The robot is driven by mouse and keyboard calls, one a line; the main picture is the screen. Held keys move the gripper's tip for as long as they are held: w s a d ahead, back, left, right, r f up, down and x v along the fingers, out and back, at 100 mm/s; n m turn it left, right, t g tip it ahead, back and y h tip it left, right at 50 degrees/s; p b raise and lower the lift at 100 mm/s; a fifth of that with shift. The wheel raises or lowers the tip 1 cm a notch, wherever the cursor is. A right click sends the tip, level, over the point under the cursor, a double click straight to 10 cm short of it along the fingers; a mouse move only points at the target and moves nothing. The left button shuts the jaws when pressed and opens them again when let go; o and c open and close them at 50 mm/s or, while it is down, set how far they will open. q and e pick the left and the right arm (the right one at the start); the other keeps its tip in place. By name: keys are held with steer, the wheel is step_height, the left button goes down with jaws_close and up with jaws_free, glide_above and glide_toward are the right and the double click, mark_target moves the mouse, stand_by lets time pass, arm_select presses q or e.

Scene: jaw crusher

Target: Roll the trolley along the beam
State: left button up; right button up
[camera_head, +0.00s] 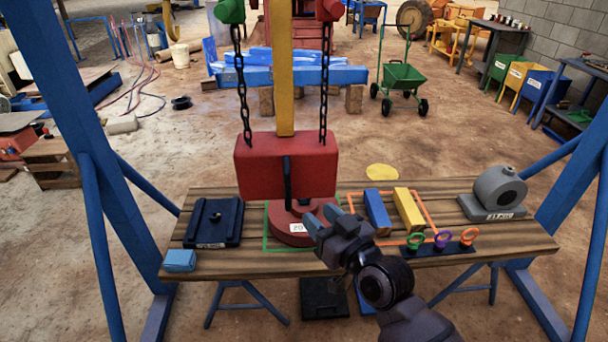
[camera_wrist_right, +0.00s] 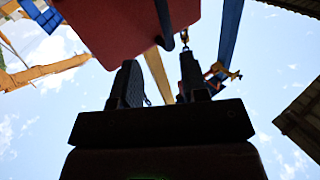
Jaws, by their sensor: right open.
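A red block (camera_head: 258,165) hangs on two black chains (camera_head: 243,95) above the table, with a black bar on its front. A yellow bar (camera_head: 285,95) rises behind it. Red and green parts (camera_head: 230,10) show at the top edge; I cannot tell whether they belong to the trolley. The beam overhead is not clearly seen. My right gripper (camera_head: 323,217) is open and empty, just below and in front of the block's right lower corner. The right wrist view looks up past its open fingers (camera_wrist_right: 158,82) at the block (camera_wrist_right: 125,30). My left gripper is out of view.
A red round weight (camera_head: 284,232) stands on the wooden table (camera_head: 345,261) under the block. Blue (camera_head: 377,212) and yellow (camera_head: 409,208) bars, coloured rings (camera_head: 442,240), a grey machine (camera_head: 499,191) and a dark plate (camera_head: 213,221) lie around. Blue frame legs (camera_head: 97,165) flank the table.

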mark_target(290, 193)
steer(key=shift+n+g+y, duration=0.3)
steer(key=shift+n, duration=0.3)
steer(key=x, duration=1)
steer(key=shift+w+a+f, duration=0.15)
steer(key=shift+w+a, duration=0.15)
steer(key=shift+a, duration=0.05)
jaws_close()
